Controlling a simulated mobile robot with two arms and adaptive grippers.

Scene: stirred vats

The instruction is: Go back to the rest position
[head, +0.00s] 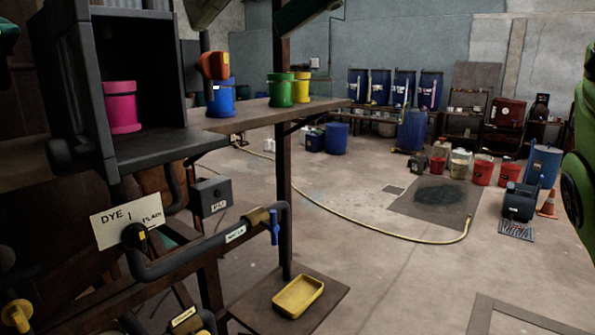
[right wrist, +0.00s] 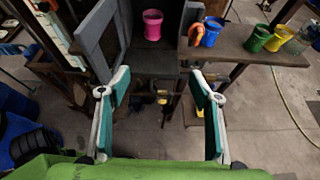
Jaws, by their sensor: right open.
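My right gripper (right wrist: 160,90) is open and empty in the right wrist view. Its two teal-padded fingers stand wide apart in front of the dark open cabinet (head: 92,85). Dark green finger-like parts show at the top edge of the head view, cut off by the frame. A green part of my arm shows at the right edge. A pink pot (head: 122,107) stands inside the cabinet, apart from the fingers; it also shows in the right wrist view (right wrist: 153,25). I cannot make out my left gripper.
A shelf (head: 262,118) right of the cabinet carries a blue pot (head: 221,99) with an orange-red object at it, a green pot (head: 280,90) and a yellow pot (head: 301,89). Pipes and a yellow tray (head: 298,296) are below. A hose (head: 350,229) crosses open floor.

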